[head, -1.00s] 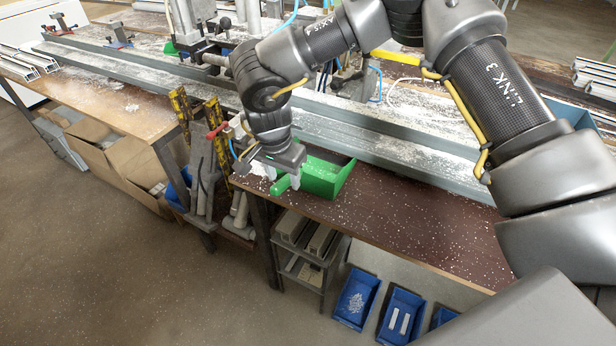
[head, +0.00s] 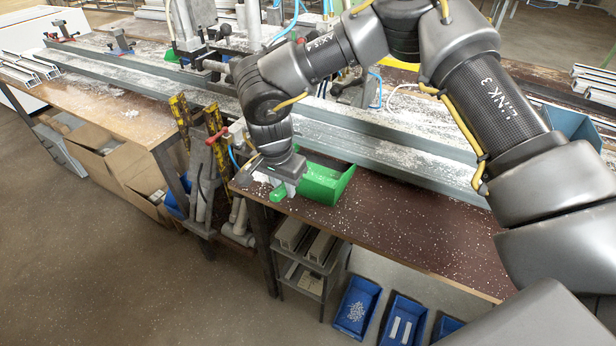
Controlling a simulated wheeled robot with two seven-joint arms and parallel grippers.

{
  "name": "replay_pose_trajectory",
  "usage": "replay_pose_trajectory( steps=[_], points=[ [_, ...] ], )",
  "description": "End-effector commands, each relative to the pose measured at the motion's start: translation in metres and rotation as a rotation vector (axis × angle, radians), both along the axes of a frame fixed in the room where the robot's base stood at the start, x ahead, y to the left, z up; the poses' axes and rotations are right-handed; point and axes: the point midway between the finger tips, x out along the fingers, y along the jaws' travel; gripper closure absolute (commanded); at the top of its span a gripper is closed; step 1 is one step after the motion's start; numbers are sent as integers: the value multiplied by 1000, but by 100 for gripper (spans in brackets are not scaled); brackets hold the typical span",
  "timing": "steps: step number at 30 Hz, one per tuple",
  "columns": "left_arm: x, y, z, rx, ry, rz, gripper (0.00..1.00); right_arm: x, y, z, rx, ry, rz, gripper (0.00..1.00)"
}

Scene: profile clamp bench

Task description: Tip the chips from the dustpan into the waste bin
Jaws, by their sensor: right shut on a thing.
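The green dustpan (head: 326,186) is at the front left end of the dark brown bench top, its open side towards the right. My right gripper (head: 288,183) is shut on its handle (head: 276,194), with the wrist above it. I cannot tell whether the pan rests on the bench or is just above it. Its inside is partly in view, and no clear heap of chips can be made out. My left gripper is out of view. I cannot tell which container is the waste bin.
White chips are strewn over the bench (head: 400,225) and the long grey profiles (head: 390,155). Blue bins (head: 357,304) stand below the bench, one with white bits in it. Cardboard boxes (head: 95,158) stand at left. A blue container (head: 578,125) is at the right.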

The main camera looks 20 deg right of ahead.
Motion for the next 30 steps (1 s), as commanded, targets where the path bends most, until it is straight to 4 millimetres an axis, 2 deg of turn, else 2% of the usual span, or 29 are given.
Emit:
replay_pose_trajectory(
  steps=[5, 8, 30],
  points=[
    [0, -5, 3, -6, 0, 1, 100, 1, 0, 5, -1, -2, -1, 100],
    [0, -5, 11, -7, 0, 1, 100, 1, 0, 14, -1, -2, -1, 100],
    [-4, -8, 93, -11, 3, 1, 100, 1, -1, 118, -1, -4, -1, 100]
  ],
)
